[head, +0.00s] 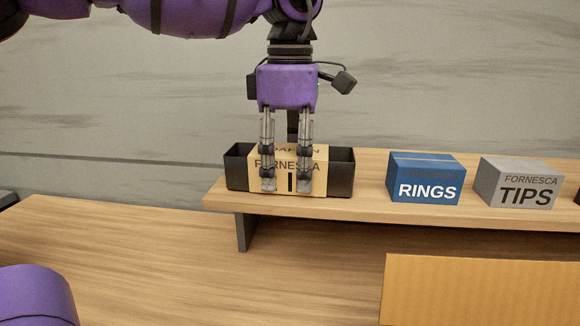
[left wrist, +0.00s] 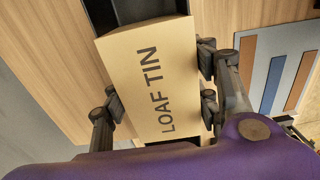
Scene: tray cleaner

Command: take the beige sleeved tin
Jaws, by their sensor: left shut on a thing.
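The beige sleeved tin (head: 287,163) is a dark, open-topped tin with a beige sleeve around its middle. It sits at the left end of the raised wooden shelf in the head view, and I see no clear gap under it. In the left wrist view the sleeve (left wrist: 155,75) reads "LOAF TIN". My left gripper (head: 287,184) points down from above and is shut on the sleeved tin. In the left wrist view its fingers (left wrist: 160,98) press on both sides of the sleeve. The fingers hide part of the lettering in the head view. My right gripper is not in view.
A blue "RINGS" box (head: 427,180) and a grey "TIPS" box (head: 518,184) stand to the right on the wooden shelf (head: 370,210). A tan panel (head: 485,290) stands at the lower right. The lower tabletop (head: 150,250) is clear at left. A striped panel (left wrist: 275,70) shows in the wrist view.

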